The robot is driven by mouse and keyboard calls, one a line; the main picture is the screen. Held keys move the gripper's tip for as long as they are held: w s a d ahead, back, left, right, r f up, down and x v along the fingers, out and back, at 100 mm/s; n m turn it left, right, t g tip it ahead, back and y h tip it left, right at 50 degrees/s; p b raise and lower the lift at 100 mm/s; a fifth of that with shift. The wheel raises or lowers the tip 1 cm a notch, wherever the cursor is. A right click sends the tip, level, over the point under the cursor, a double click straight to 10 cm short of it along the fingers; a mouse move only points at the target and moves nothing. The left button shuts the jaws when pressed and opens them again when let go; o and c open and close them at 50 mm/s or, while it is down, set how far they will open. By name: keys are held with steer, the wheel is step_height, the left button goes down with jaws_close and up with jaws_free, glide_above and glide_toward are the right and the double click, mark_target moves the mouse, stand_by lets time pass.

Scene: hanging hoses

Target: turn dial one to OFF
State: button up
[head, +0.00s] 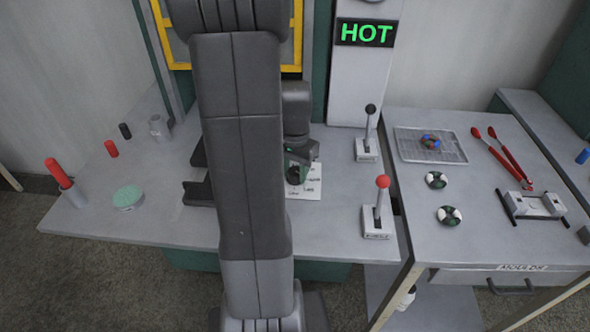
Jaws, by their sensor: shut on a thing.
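A white plate with small dark print (312,185) lies on the left table, right of my arm. I take it for the plate of dial one; the print is too small to read. My gripper (296,178) points down over this plate, and its jaws are shut on the dial there. The knob is mostly hidden by the gripper, and I cannot tell which mark it points to.
A black-knobbed lever (368,135) and a red-knobbed lever (380,210) stand upright right of the gripper. A lit HOT sign (366,33) is behind. A wire tray (430,146), red tongs (503,155) and two black-and-white round pieces (436,180) are on the right table.

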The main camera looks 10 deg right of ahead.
mark_target(294, 171)
steer(key=m, duration=0.4)
steer(key=shift+w+m, duration=0.15)
steer(key=shift+m, duration=0.25)
steer(key=shift+w+m, duration=0.1)
steer(key=shift+m, duration=2.4)
steer(key=o, duration=1)
step_height(294, 171, up, 14)
steer(key=shift+p, duration=0.45)
steer(key=shift+f, duration=0.1)
